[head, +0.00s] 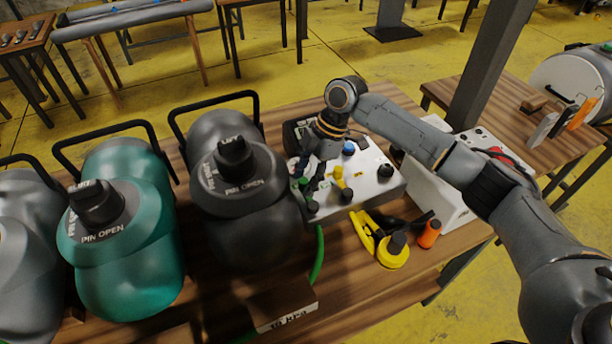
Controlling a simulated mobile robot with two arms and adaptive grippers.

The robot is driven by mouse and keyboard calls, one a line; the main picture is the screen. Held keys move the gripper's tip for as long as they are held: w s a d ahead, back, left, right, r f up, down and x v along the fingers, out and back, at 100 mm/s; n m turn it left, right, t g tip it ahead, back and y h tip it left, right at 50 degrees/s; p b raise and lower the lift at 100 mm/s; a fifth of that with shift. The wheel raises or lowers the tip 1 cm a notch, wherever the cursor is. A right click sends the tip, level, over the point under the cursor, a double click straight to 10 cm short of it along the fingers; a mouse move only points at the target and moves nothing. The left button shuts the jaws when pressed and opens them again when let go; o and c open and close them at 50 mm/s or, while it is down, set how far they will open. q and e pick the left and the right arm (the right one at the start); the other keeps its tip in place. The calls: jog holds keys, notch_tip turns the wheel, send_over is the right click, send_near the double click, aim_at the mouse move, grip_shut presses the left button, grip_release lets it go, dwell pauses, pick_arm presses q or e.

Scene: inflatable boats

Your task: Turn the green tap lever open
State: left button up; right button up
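A white panel box (385,187) with several coloured knobs stands on the wooden table. A small green part (303,184), which looks like the green tap lever, is at the panel's left front edge, partly hidden by my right gripper. My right gripper (312,178) points down over this left end, its dark fingers close beside the green part. I cannot tell whether they touch it or how far apart they are. A green hose (319,255) runs down below the panel's front left. My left gripper is not in view.
Black (245,205) and teal (130,262) tanks with handles stand close left of the panel. A yellow tool (392,252) and an orange cylinder (429,235) lie in front right. A sign block (285,312) stands at the front. A blue knob (349,148) and yellow lever (340,177) are near the gripper.

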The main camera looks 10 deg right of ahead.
grip_shut()
jog(key=shift+d+r+m+p, duration=0.2)
jog(key=shift+m+p, duration=0.2)
jog(key=shift+p, duration=0.35)
jog(key=d+m+t+p, duration=0.1)
jog(key=m+p, duration=0.2)
jog(key=p, duration=0.1)
jog(key=s+d+m+t+p, duration=0.1)
jog(key=m+p, duration=0.2)
jog(key=p, duration=0.1)
jog(key=d+m+t+p, duration=0.1)
jog(key=m+p, duration=0.1)
jog(key=p, duration=0.3)
jog(key=shift+s+d+r+m+h, duration=0.15)
jog(key=shift+s+d+m+h, duration=0.15)
jog(key=shift+d+m+h, duration=0.1)
jog(key=shift+s+d+f+m+t+h+p, duration=0.15)
jog(key=shift+m+t+p, duration=0.2)
jog(key=shift+m+p, duration=0.35)
jog(key=shift+s+d+f+m+t+h+p, duration=0.15)
jog(key=shift+m+t+p, duration=0.2)
jog(key=shift+m+p, duration=0.3)
